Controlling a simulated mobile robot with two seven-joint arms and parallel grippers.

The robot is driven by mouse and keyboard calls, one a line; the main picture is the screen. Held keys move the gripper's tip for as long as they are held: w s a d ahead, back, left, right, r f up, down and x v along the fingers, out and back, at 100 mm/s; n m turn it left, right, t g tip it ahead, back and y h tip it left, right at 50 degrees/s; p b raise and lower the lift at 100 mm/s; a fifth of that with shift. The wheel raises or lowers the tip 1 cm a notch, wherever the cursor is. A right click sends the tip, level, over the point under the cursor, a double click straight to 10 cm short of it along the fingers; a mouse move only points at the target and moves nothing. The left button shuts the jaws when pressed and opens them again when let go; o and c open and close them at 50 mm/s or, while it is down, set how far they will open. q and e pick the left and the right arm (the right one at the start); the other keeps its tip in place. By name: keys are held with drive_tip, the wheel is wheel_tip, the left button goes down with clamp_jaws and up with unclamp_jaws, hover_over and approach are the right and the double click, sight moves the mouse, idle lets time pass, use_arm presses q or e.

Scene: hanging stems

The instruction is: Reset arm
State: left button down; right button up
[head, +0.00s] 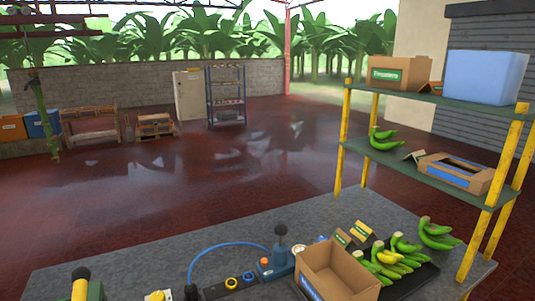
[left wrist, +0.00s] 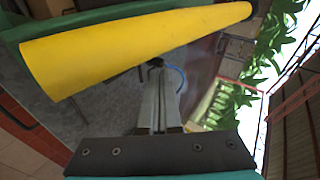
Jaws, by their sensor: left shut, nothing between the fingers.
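My left gripper (left wrist: 157,78) shows in the left wrist view with its two fingers together and nothing between them. A large yellow cylinder (left wrist: 130,45) with a dark end lies across the upper part of that view, close to the camera. A similar yellow piece (head: 80,288) with a black cap, on a green body, shows at the bottom left of the head view. I cannot tell whether the two are the same. Neither arm can be made out in the head view, and my right gripper is not in view. A green stem (head: 43,115) hangs at the far left.
A grey table (head: 140,262) fills the front, holding an open cardboard box (head: 337,272), green bananas (head: 395,255) and a blue cable (head: 215,250). A yellow-posted shelf (head: 400,172) stands at the right. The red floor (head: 200,180) beyond is largely clear.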

use_arm(q)
drive_tip(key=s+d+f+n+g+h, duration=0.2)
drive_tip(key=s+d+f+n+g, duration=0.1)
drive_tip(key=s+d+n+g, duration=0.25)
drive_tip(key=s+d+f+n+g+h, duration=0.25)
drive_tip(key=s+d+n, duration=0.25)
drive_tip(key=s+d, duration=0.25)
wheel_tip(320, 180, down, 31)
drive_tip(key=y+b, duration=0.1)
drive_tip(key=b, duration=0.9)
drive_tip(key=s+a+f+b, duration=0.1)
drive_tip(key=s+f+b, duration=0.3)
drive_tip(key=s+f, duration=0.4)
drive_tip(key=s+a+f+g+b, duration=0.1)
drive_tip(key=s+f+b, duration=0.4)
drive_tip(key=f, duration=1.1)
drive_tip(key=s, duration=0.3)
drive_tip(key=shift+s+m+g, duration=0.25)
drive_tip(key=shift+m+g, duration=0.05)
drive_tip(key=shift+m, duration=0.05)
drive_tip(key=shift+s+a+f, duration=0.1)
